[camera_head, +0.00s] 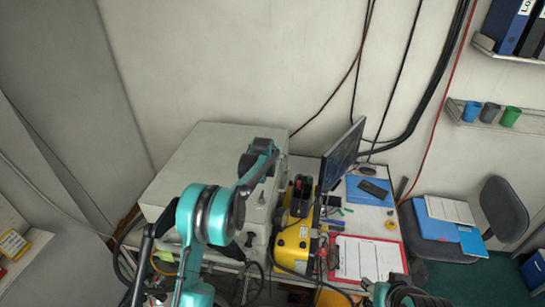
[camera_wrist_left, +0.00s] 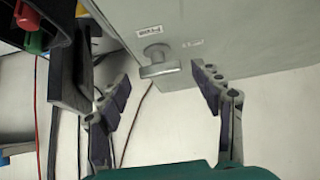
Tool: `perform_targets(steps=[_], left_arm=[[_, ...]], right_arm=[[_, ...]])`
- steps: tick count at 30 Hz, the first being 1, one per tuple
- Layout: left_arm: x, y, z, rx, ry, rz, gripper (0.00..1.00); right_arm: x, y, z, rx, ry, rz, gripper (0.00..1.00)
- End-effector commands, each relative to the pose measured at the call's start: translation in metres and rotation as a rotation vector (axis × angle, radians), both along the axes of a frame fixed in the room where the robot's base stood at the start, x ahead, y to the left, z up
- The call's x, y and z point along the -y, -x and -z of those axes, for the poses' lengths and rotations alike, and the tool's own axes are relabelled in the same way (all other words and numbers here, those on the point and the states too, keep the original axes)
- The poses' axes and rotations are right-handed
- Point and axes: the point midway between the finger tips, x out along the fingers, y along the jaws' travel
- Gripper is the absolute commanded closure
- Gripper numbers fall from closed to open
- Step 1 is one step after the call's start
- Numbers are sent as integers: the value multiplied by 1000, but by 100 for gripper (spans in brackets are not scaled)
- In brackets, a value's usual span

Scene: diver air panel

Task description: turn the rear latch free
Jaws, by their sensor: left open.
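The rear latch (camera_wrist_left: 158,62) is a grey handle on a round boss, on the face of the pale grey cabinet (camera_wrist_left: 255,35). Its bar lies roughly across the picture. In the left wrist view my left gripper (camera_wrist_left: 163,90) is open and empty, one finger on each side of the latch in the picture, with the latch beyond and apart from the fingers. In the head view the cabinet (camera_head: 205,150) stands on the bench. My left arm reaches over it to its right side, and the fingers and the latch are hidden there.
A yellow case (camera_head: 295,243) stands close to the cabinet's right side, with dark gear (camera_head: 300,190) above it. A monitor (camera_head: 342,155) stands just right of that. A red-edged clipboard (camera_head: 365,258) lies on the bench. Cables hang on the wall.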

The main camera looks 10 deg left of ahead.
Motion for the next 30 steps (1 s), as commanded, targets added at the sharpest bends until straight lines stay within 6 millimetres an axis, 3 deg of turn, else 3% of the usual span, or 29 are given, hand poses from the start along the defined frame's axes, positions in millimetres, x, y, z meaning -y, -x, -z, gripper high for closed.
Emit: perform_targets(steps=[4, 9, 10, 20, 30], left_arm=[[0, 0, 0, 0, 0, 0, 37], [0, 0, 0, 0, 0, 0, 82], [0, 0, 0, 0, 0, 0, 85], [1, 0, 1, 0, -2, -25, 84], [6, 0, 3, 0, -2, -223, 84]], right_arm=[[0, 0, 0, 0, 0, 0, 60], [0, 0, 0, 0, 0, 0, 60], [0, 0, 0, 0, 0, 0, 60], [0, 0, 3, 0, 0, 0, 60], [0, 0, 22, 0, 0, 0, 60]])
